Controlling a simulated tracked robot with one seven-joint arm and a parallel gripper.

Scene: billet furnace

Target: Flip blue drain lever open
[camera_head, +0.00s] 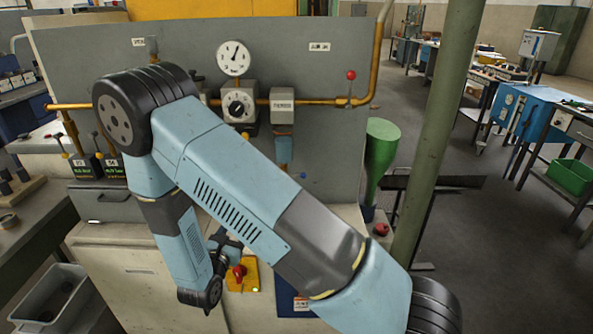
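A small blue knob (302,175) shows low on the grey panel (335,95), just right of my forearm. It looks like the end of the blue drain lever, but the rest of the lever is too small or hidden to tell its position. It lies below a grey unit with a bluish bowl (284,148). My gripper (222,243) is small and dark, low in front of the cabinet, left of and below the blue knob and apart from it. My arm partly covers it, and its fingers cannot be made out.
A round gauge (234,57) and a regulator (238,103) sit on the panel. A red-knobbed lever (351,76) is on the yellow pipe at right. A yellow box with a red button (239,271) is beside my gripper. A green post (440,130) stands right.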

